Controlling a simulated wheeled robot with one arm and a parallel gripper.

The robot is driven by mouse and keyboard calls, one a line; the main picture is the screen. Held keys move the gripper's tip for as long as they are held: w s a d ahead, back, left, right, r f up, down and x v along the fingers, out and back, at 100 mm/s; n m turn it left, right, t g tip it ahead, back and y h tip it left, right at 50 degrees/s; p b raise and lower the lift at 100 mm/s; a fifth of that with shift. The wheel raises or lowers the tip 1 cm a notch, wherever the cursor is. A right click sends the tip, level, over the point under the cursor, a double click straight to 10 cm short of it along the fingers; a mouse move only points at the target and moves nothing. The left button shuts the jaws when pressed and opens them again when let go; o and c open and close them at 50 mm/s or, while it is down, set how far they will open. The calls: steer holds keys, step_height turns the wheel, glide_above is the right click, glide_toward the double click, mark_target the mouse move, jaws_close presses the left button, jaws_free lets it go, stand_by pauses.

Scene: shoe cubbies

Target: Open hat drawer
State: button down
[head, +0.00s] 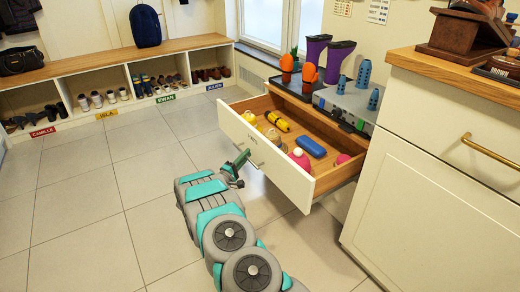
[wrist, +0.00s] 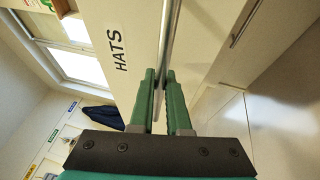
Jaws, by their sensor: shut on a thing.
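The hat drawer (head: 251,148) stands well pulled out of its low cabinet in the head view. Its white front carries the label HATS, readable in the wrist view (wrist: 117,46). My gripper (head: 240,163) is at the drawer front, with its green fingers closed around the thin metal handle bar (wrist: 167,40). The fingers also show in the wrist view (wrist: 162,78), one on each side of the bar. Inside the drawer lie a blue case (head: 310,146), a yellow-and-black item (head: 277,121), a yellow item (head: 249,117) and pink items (head: 299,158).
Purple boots (head: 315,55), orange items and blue patterned items (head: 375,98) stand on the cabinet top behind the drawer. A white cabinet (head: 430,180) with a brass handle stands close at right. A shoe bench (head: 120,60) lines the back. Tiled floor (head: 90,200) at left is clear.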

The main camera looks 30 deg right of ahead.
steer(key=shift+s+a, duration=0.2)
steer(key=shift+a, duration=2.5)
steer(key=c, duration=0.9)
jaws_free()
steer(key=shift+a, duration=0.1)
steer(key=v, duration=0.7)
steer(key=shift+s+a+f, duration=0.15)
steer(key=shift+s+a, duration=0.05)
steer(key=shift+s, duration=0.05)
